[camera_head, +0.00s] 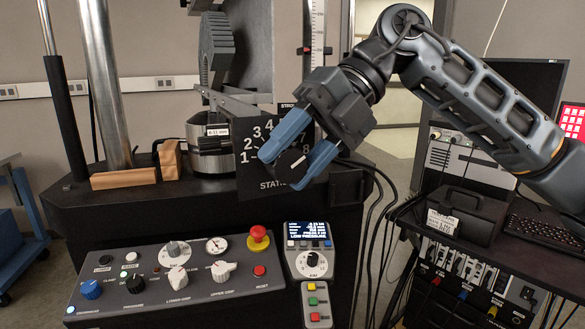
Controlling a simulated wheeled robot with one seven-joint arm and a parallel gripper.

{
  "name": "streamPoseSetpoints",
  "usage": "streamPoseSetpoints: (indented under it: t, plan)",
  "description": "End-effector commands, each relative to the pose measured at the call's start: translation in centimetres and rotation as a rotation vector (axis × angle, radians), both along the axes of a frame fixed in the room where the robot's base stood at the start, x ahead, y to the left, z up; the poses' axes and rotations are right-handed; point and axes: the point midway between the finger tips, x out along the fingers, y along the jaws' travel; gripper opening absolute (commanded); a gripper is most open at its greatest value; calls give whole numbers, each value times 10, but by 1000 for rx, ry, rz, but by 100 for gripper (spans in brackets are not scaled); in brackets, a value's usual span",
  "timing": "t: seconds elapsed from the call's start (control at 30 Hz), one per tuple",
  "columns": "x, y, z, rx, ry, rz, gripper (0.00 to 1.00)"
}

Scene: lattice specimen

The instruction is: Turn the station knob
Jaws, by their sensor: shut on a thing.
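The station knob (291,163) is a dark round knob with a white pointer line, on a black upright panel (252,186). White numbers ring it, and the panel's lettering is partly covered. The white line slants up to the right. My gripper (300,158) comes in from the upper right. Its two blue fingers lie on either side of the knob, one at the upper left and one at the lower right, closed on it. The fingers hide part of the dial's upper and right markings.
A grey control console (180,278) with several knobs and a red emergency button (258,237) stands in front. A handheld pendant (311,262) hangs beside it. Cables run down right of the panel. A black case (466,214) and keyboard (545,228) lie on the right-hand bench.

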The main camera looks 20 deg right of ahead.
Motion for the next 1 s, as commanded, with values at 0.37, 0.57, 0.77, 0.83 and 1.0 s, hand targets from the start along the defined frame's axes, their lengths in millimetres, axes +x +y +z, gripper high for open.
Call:
streamPoseSetpoints:
  t: [0.37, 0.57, 0.77, 0.83, 1.0]
  plan:
    - [0, -1, 0, 35, 0, -1, 18]
    - [0, -1, 0, 34, 0, -1, 18]
    - [0, -1, 0, 33, 0, -1, 66]
    - [0, -1, 0, 33, 0, -1, 73]
    - [0, 0, 0, 33, 0, 1, 73]
